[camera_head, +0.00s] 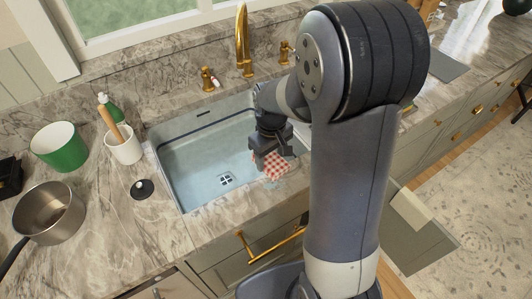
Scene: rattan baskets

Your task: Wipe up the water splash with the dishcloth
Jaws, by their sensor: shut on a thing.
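My gripper (270,158) points down over the right front part of the sink (178,152). It is shut on the dishcloth (276,166), a red and white checked cloth. The cloth hangs bunched under the fingers near the sink's front edge. Whether it touches the sink or the rim is hard to tell. A pale, glossy patch (279,181) shows just below the cloth at the sink's front edge; it may be the water splash. My arm hides the right side of the sink.
A brass faucet (243,42) stands behind the sink. On the left counter are a green pot (58,148), a white crock (124,146) with a wooden handle, a green bottle (110,106), a steel saucepan (48,213) and a black stopper (142,189).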

